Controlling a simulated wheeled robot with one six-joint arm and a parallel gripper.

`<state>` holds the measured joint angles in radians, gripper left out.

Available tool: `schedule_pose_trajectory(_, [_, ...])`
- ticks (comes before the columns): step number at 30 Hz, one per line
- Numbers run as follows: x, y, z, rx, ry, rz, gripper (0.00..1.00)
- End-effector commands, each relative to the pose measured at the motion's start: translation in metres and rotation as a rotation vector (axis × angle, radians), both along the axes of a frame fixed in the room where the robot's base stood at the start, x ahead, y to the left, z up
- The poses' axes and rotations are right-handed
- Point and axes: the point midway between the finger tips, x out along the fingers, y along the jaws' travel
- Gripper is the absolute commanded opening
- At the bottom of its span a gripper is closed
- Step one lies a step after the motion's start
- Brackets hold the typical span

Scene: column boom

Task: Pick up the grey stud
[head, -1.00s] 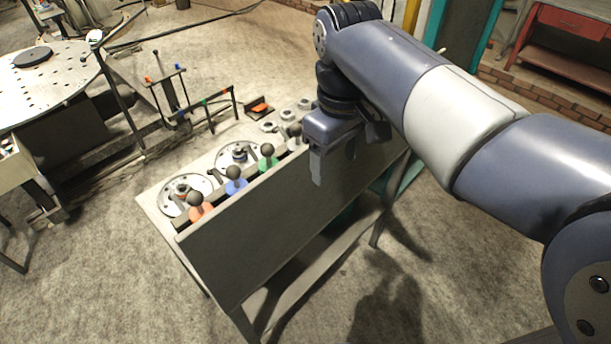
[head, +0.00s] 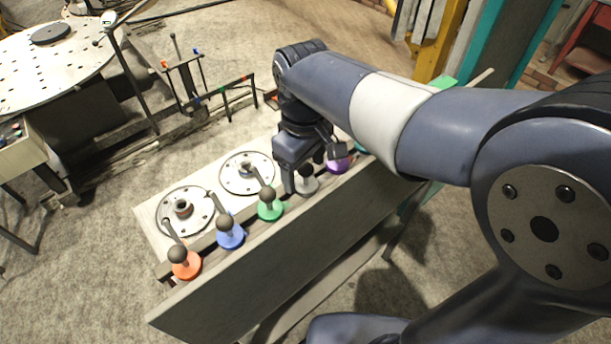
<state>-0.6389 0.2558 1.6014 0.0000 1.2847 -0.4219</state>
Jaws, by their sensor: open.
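The grey stud (head: 309,186) stands in the row of studs along the bench's near edge, between the green stud and the purple stud. It has a round grey base with a dark ball knob above it. My gripper (head: 304,178) is open, pointing down at the grey stud, with one finger just left of the knob. The other finger is partly hidden, so I cannot tell whether either finger touches the stud.
Orange (head: 186,266), blue (head: 230,236) and green (head: 270,207) studs stand to the left in the row. A purple stud (head: 338,163) stands close on the right. Two round flanged plates (head: 205,211) lie behind the row. The bench's front panel (head: 235,290) rises along the near side.

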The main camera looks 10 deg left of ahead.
Motion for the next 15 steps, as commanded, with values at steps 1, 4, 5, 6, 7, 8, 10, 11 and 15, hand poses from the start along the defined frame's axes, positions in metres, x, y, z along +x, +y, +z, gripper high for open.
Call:
schedule_pose_trajectory(1, [-0.001,-0.002,-0.005,-0.003,0.004,-0.001,0.69])
schedule_pose_trajectory(4, [-0.001,-0.003,-0.020,-0.003,0.004,-0.001,0.69])
schedule_pose_trajectory(5, [0.000,-0.003,-0.024,-0.003,0.004,-0.001,0.69])
schedule_pose_trajectory(6, [0.000,-0.003,-0.027,-0.001,0.002,-0.001,0.69])
schedule_pose_trajectory(7, [0.000,-0.003,-0.030,-0.001,0.002,-0.001,0.69])
schedule_pose_trajectory(8, [0.000,-0.002,-0.031,0.000,0.001,0.000,0.69])
schedule_pose_trajectory(10, [0.000,-0.002,-0.033,0.000,0.000,0.000,0.69])
schedule_pose_trajectory(11, [0.000,-0.002,-0.034,0.000,0.000,0.000,0.69])
schedule_pose_trajectory(15, [0.000,-0.002,-0.034,0.000,0.000,0.000,0.69])
